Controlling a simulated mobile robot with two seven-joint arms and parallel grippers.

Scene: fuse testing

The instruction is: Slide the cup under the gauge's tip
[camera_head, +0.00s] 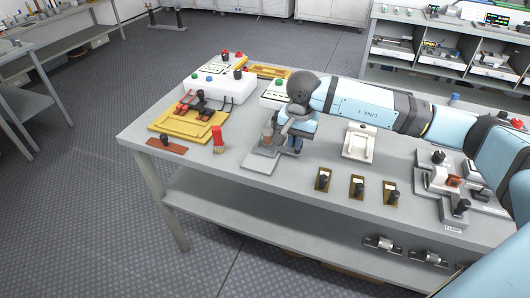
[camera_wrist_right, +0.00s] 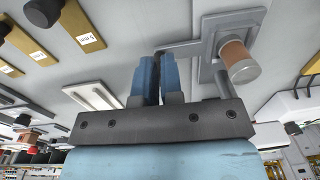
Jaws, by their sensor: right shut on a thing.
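A brownish cylinder with a clear rim, which looks like the cup (camera_wrist_right: 238,62), stands on a grey plate (camera_wrist_right: 208,68) in the right wrist view. In the head view the cup (camera_head: 267,141) is small, on the grey plate (camera_head: 259,163), beside my gripper. A thin grey bar (camera_wrist_right: 190,48) runs from the plate to my fingers. My right gripper (camera_wrist_right: 152,66) is shut on this bar, apart from the cup; in the head view my right gripper (camera_head: 293,143) is partly hidden by its wrist. I cannot make out the gauge's tip. My left gripper is not in view.
A white box with buttons (camera_head: 218,85) and a yellow tray (camera_head: 185,127) stand at the table's left. A red brush (camera_head: 218,140) is nearby. Right are a white tray (camera_head: 358,142), several fuse plates (camera_head: 357,187) and a grey fixture (camera_head: 440,178). The front edge (camera_head: 290,185) is near.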

